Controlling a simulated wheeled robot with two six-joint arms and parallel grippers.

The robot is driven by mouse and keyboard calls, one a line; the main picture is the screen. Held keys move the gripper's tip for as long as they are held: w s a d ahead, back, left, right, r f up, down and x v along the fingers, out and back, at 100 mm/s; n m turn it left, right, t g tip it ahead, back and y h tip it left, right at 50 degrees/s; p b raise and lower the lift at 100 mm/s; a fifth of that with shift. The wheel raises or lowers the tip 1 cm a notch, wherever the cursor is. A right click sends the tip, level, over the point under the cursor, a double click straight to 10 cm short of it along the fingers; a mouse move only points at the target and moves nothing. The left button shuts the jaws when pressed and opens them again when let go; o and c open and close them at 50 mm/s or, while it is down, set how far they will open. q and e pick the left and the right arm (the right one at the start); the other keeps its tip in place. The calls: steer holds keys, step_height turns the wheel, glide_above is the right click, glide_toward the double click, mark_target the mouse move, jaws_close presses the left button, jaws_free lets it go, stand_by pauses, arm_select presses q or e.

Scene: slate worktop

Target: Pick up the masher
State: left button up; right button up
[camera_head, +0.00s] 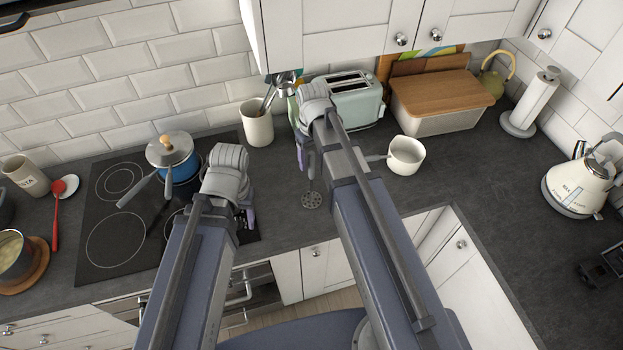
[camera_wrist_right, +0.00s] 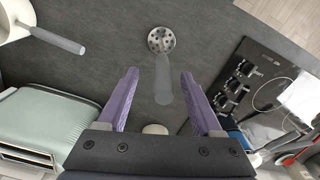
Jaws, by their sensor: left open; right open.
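The masher lies on the dark worktop. Its round perforated grey head (camera_head: 312,200) shows in the head view just below my right gripper (camera_head: 306,160), which hides most of the handle. In the right wrist view the masher (camera_wrist_right: 162,80) has its head beyond the fingertips, and its grey handle runs back between the two purple fingers of my right gripper (camera_wrist_right: 159,73). The fingers are apart and do not touch the handle. My left gripper (camera_head: 247,220) is open over the right edge of the hob, away from the masher.
A white saucepan (camera_head: 405,155) stands right of the masher, its handle pointing left. A pale green toaster (camera_head: 362,108) and a utensil crock (camera_head: 257,127) stand behind. A blue pot (camera_head: 185,168) is on the black hob (camera_head: 115,240).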

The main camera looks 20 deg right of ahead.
mark_target(311, 170)
steer(key=shift+s+a+f+b, duration=0.15)
steer(key=shift+f+b, duration=2.4)
steer(key=shift+f, duration=0.1)
steer(key=shift+r, duration=0.1)
jaws_close()
